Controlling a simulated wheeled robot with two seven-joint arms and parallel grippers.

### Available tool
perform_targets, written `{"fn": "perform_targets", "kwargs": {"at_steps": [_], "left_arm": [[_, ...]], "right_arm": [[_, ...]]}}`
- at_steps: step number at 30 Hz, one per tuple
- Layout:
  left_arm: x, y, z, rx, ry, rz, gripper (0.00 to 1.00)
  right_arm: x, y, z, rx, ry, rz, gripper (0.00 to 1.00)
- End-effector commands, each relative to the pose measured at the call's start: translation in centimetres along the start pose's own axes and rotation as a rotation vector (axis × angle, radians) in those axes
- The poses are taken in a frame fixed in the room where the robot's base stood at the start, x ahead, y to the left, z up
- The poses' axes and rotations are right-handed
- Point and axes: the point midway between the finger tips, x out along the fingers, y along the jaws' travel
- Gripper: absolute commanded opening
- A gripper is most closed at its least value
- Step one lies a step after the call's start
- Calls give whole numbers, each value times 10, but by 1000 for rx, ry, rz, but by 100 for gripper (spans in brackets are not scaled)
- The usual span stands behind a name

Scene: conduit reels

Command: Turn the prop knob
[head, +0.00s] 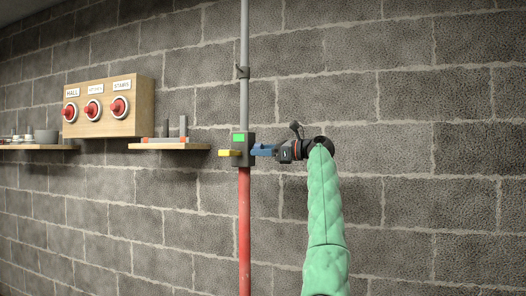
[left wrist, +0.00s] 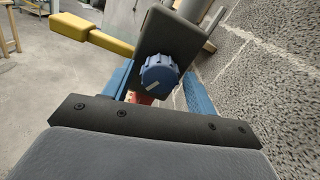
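The prop is an upright post with a red lower tube (head: 244,230) and a grey upper tube (head: 244,50), joined at a dark block (head: 243,160). The prop knob (left wrist: 158,74) is a ribbed blue knob with a small white mark, on the block's face in the left wrist view; the gripper hides it in the head view. My left gripper (head: 262,150) points left at the block. Its blue fingers stand on either side of the knob, spread apart, with no clear grip on it. My right gripper is in neither view.
A yellow lever (head: 229,153) sticks out left of the block, under a green display (head: 239,138). A wooden panel with red knobs (head: 139,105) hangs on the block wall, above small shelves (head: 168,146). The wall right of my arm is bare.

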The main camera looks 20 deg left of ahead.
Motion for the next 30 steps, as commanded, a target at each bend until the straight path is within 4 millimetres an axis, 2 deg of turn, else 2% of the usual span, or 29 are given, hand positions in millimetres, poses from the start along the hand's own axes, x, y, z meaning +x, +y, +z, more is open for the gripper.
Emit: {"fn": "perform_targets", "kwargs": {"at_steps": [8, 21, 25, 30], "left_arm": [[-3, 0, 1, -1, -1, -1, 57], [-62, 0, 0, -1, -2, -1, 57], [-74, -1, -1, 0, -2, 0, 57], [-78, -1, 0, 0, 0, -1, 57]], "right_arm": [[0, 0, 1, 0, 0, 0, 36], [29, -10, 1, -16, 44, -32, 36], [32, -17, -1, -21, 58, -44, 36], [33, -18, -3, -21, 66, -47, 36]]}}
